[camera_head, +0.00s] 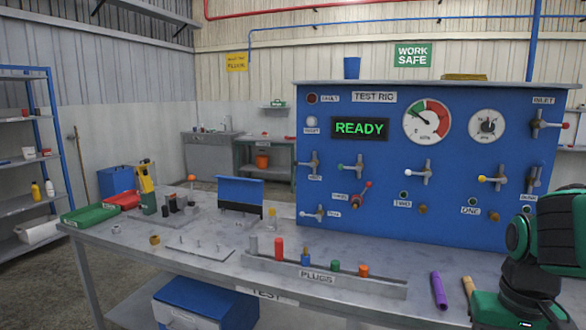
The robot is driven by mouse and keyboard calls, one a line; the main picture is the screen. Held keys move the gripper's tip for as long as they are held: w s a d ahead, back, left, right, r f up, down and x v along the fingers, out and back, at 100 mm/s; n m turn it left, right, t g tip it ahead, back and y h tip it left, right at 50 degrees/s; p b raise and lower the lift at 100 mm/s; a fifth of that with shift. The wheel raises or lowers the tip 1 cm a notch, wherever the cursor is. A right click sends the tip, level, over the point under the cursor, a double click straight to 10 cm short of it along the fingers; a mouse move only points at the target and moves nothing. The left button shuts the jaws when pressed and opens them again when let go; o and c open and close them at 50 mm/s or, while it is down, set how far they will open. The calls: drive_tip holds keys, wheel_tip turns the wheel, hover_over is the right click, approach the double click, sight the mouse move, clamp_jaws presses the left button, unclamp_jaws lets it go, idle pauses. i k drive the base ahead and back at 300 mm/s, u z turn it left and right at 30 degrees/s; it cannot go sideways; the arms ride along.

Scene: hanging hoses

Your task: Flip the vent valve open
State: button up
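The blue test rig panel (450,150) stands at the right on the bench and carries several valves with coloured lever tips. A white-tipped valve (312,163) sits at the upper left, above a small label, and another white-tipped valve (318,213) sits at the lower left. Both levers point left. These labels are too small to read surely, so I cannot tell which valve is the vent valve. A red-tipped valve (360,194) is angled up and right. My green and black arm is at the lower right, covering part of the panel's right side. My gripper is not visible.
A plugs rack (330,278) with several coloured plugs lies along the bench front (200,272). A purple cylinder (438,290) lies at its right. Red (122,199) and green trays (90,213) are at the left. The display (360,128) reads READY.

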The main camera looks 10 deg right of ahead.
sight(313, 164)
drive_tip(key=k, duration=1.25)
drive_tip(key=u, duration=0.7)
drive_tip(key=i, duration=2.2)
drive_tip(key=z, duration=0.55)
